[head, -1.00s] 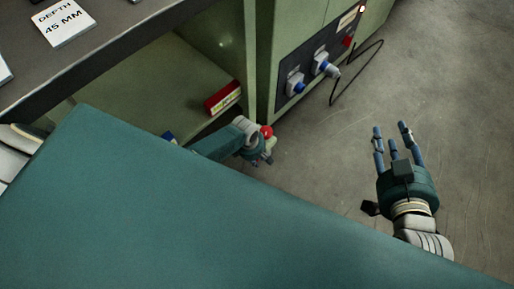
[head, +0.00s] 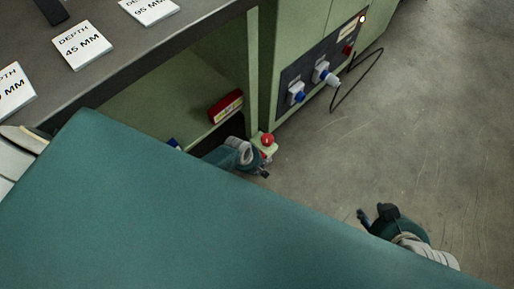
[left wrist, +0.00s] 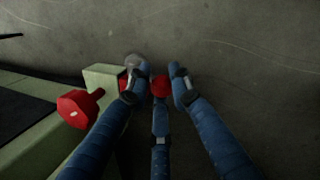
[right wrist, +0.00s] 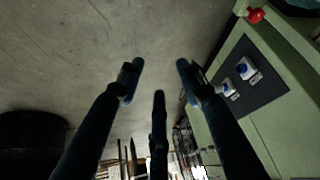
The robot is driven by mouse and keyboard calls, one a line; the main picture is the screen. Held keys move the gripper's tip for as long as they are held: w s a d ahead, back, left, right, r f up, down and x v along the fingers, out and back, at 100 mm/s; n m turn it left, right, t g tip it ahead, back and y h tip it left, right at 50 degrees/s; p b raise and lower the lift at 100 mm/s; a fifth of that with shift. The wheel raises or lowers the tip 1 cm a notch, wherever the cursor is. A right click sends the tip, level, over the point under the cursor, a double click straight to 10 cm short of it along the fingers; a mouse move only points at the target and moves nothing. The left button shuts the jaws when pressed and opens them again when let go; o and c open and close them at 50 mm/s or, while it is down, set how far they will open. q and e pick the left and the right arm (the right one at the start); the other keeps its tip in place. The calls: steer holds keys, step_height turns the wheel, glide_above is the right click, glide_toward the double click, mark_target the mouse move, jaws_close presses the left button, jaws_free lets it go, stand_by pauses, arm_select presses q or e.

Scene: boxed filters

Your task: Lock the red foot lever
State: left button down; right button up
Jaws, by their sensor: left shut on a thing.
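A red round knob (head: 267,139) sits on a small pale green foot at the bottom corner of the green cabinet. In the left wrist view a red knob on a stem (left wrist: 78,108) stands left of the fingers. A second red part, apparently the red foot lever (left wrist: 160,86), shows between the fingertips. My left gripper (head: 263,168) is low beside the foot; its fingers (left wrist: 158,78) close around this red part, hiding much of it.
The green cabinet (head: 257,75) has a dark socket panel (head: 310,75) with blue-and-white plugs, and a black cable (head: 355,80) on the floor side. A red box (head: 226,106) lies on the lower shelf. Depth cards (head: 82,45) lie on the grey worktop. Floor at right is clear.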

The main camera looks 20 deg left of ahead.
arm_select(q)
steer(key=shift+s+a+f, duration=0.3)
steer(key=shift+a, duration=0.25)
steer(key=shift+s+f+t, duration=0.1)
steer(key=shift+f+t, duration=0.05)
steer(key=shift+t, duration=0.35)
steer(key=shift+s+a+f+t+h+b, duration=0.15)
steer(key=shift+f+t+h+b, duration=0.3)
steer(key=shift+t+b, duration=0.7)
arm_select(e)
steer(key=w+a+r+t, duration=0.2)
steer(key=w+r+t, duration=0.1)
steer(key=w+r, duration=0.1)
steer(key=w+a+r+t+y, duration=0.1)
steer(key=w+r+t, duration=0.2)
steer(key=w, duration=0.3)
steer(key=shift+w+a+r+y, duration=0.2)
steer(key=shift+a+r+y, duration=0.15)
steer(key=shift+r, duration=0.2)
arm_select(q)
steer(key=c, duration=1.5)
jaws_free()
steer(key=shift+c, duration=0.2)
arm_select(e)
steer(key=shift+a, duration=0.1)
